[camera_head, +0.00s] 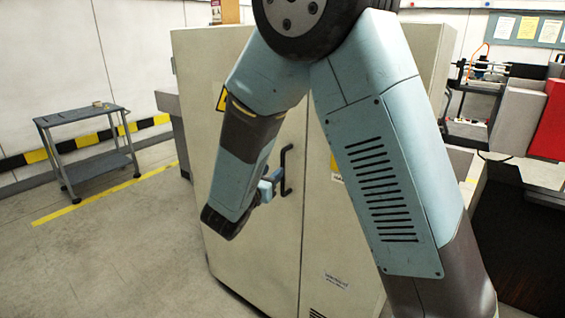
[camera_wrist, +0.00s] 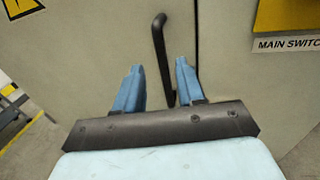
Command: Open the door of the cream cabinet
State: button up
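The cream cabinet (camera_head: 335,235) stands in front of me, with a vertical seam between two door panels. The left door (camera_head: 265,225) looks closed, and its surface also fills much of the wrist view (camera_wrist: 85,50). A black bar handle (camera_head: 286,170) is mounted upright on the left door near the seam. In the wrist view the handle (camera_wrist: 160,50) runs down between my two blue fingertips. My gripper (camera_head: 268,187) is open, with its fingers apart on either side of the handle (camera_wrist: 158,80). Whether a finger touches the handle I cannot tell. My arm hides part of the cabinet.
A grey two-shelf cart (camera_head: 80,117) stands at the left by a yellow floor line. Free floor (camera_head: 110,240) lies left of the cabinet. Machinery with a red panel (camera_head: 548,125) and a dark box (camera_head: 520,230) stand at the right. A "MAIN SWITCH" label (camera_wrist: 286,44) is on the right door.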

aim_at(281, 162)
jog(key=x, duration=0.8)
jog(key=shift+w, duration=0.1)
grip_shut()
dwell(0.4)
